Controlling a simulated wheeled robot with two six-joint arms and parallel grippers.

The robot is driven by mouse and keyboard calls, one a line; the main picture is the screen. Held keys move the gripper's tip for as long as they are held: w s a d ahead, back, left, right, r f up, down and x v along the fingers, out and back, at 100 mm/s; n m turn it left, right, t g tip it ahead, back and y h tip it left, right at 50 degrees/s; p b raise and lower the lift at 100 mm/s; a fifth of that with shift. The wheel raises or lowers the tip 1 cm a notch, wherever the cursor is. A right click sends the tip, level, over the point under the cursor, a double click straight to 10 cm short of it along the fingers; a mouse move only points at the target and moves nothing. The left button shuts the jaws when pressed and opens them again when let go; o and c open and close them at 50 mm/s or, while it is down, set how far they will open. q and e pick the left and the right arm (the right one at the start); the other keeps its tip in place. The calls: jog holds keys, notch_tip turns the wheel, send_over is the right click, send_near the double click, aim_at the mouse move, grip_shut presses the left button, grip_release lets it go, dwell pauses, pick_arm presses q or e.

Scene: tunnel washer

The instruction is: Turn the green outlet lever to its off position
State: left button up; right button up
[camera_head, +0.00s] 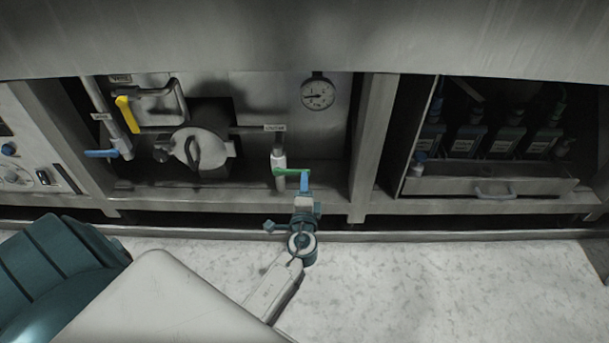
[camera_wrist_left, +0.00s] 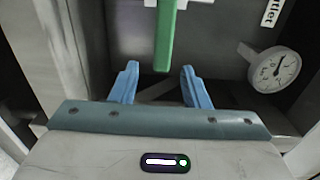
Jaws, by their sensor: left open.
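The green outlet lever (camera_head: 286,171) sits on a short vertical pipe below a small white label (camera_head: 274,128), and points sideways to the right. In the left wrist view the green lever (camera_wrist_left: 166,38) reaches down from the top, with its end near the gap between the blue fingers. My left gripper (camera_head: 304,181) is at the lever's right end; in the wrist view the gripper (camera_wrist_left: 160,80) is open, one finger on each side of the lever's line. I cannot tell whether a finger touches it. My right gripper is not in view.
A pressure gauge (camera_head: 318,94) is up and right of the lever. A yellow lever (camera_head: 127,114), a blue lever (camera_head: 101,153) and a round hatch (camera_head: 201,148) are to the left. A bay with several bottles and a drawer (camera_head: 489,187) is at the right. The floor (camera_head: 450,280) in front is clear.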

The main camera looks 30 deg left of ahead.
pick_arm(q)
jog(key=shift+v, duration=2.7)
